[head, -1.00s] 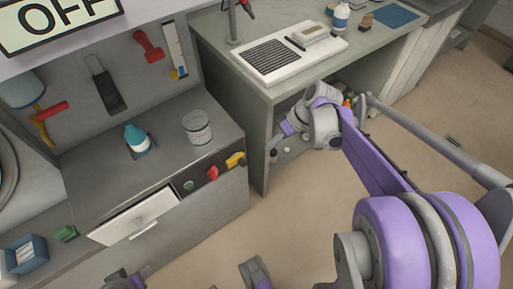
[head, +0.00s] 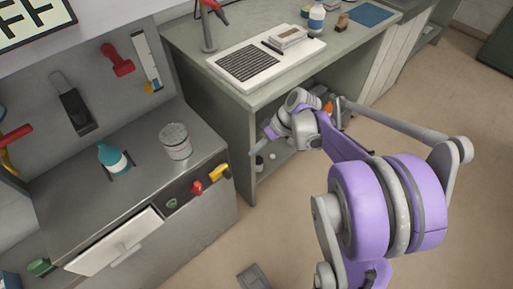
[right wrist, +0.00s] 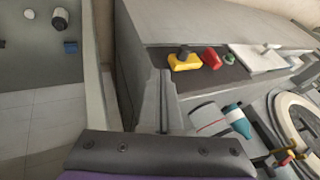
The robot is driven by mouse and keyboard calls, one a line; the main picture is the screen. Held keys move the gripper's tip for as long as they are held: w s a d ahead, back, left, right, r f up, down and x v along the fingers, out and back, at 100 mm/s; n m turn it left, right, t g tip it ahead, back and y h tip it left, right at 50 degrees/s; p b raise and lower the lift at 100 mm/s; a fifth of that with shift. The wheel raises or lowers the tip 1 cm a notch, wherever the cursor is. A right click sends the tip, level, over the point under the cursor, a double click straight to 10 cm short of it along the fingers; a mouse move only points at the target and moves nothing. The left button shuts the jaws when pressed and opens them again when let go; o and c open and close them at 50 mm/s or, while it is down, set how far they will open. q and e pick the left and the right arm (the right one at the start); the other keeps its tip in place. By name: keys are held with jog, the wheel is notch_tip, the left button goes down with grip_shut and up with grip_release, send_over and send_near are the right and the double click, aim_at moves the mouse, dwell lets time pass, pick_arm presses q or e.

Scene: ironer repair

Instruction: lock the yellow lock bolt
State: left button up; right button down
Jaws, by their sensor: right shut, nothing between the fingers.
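The yellow lock bolt (head: 219,172) sits at the right end of a dark panel on the front of the grey cabinet. It also shows in the right wrist view (right wrist: 185,61), with a dark knob on it. My right gripper (head: 265,138) is to the right of the bolt in the head view, in front of the desk's open lower shelf. In the right wrist view its fingers (right wrist: 163,78) are together and empty, pointing toward the cabinet, with the bolt beyond and apart from them. My left gripper does not show.
A red knob (head: 196,188) and a green button (head: 172,203) sit left of the bolt on the panel. A white flap (head: 115,240) juts out farther left. The desk (head: 233,150) stands to the right.

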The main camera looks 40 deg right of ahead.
aim_at(226, 174)
jog(key=w+a+f+b, duration=0.1)
jog(key=a+f+b, duration=0.1)
jog(key=a+f, duration=0.4)
jog(key=shift+w+a, duration=0.2)
jog(key=shift+w, duration=0.05)
jog(key=shift+s+a+p, duration=0.2)
jog(key=shift+a+p, duration=0.15)
jog(key=shift+a, duration=2)
jog(key=shift+d+r, duration=0.1)
